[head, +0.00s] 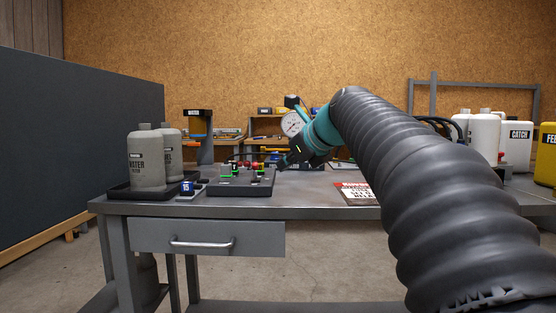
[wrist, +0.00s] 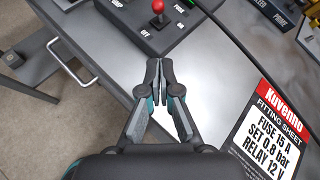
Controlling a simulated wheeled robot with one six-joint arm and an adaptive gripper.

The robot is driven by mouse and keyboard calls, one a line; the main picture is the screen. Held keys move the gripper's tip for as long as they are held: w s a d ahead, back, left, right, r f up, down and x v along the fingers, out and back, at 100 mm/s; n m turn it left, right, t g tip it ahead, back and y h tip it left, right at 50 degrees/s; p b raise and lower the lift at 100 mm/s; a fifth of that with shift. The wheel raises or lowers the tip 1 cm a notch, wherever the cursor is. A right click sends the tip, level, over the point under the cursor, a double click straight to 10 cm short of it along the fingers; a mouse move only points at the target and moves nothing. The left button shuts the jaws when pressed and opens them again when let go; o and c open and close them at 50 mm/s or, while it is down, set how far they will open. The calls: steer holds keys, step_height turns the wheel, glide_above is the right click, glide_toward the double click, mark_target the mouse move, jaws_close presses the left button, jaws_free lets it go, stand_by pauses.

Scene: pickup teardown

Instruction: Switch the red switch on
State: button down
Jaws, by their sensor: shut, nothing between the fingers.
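The red switch (wrist: 158,7) is a lever with a round red knob on a dark control box (wrist: 135,30), at the top edge of the wrist view. White lettering beside its base includes OFF. Which way the lever is set I cannot tell for sure. In the head view the control box (head: 240,188) lies on the workbench with small red and green parts on top, too small to tell apart. My gripper (wrist: 159,66) is shut and empty, above the bench top just short of the box and apart from the switch. It also shows in the head view (head: 286,160), partly blurred into the background.
A fitting sheet (wrist: 275,125) lies on the bench right of my gripper. Grey bottles (head: 147,160) stand in a black tray left of the box, with a blue 15 block (head: 187,188) between. White containers (head: 484,135) stand at the right. A drawer handle (head: 202,244) sticks out in front.

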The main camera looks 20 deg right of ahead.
mark_target(256, 172)
steer(key=x, duration=0.5)
steer(key=shift+w+f, duration=0.1)
steer(key=shift+f, duration=0.05)
steer(key=w, duration=0.1)
steer(key=w+a, duration=0.1)
steer(key=w, duration=0.1)
steer(key=shift+a+r, duration=0.3)
steer(key=shift+w+a+r, duration=0.1)
steer(key=shift+w+a, duration=0.1)
steer(key=shift+w, duration=0.25)
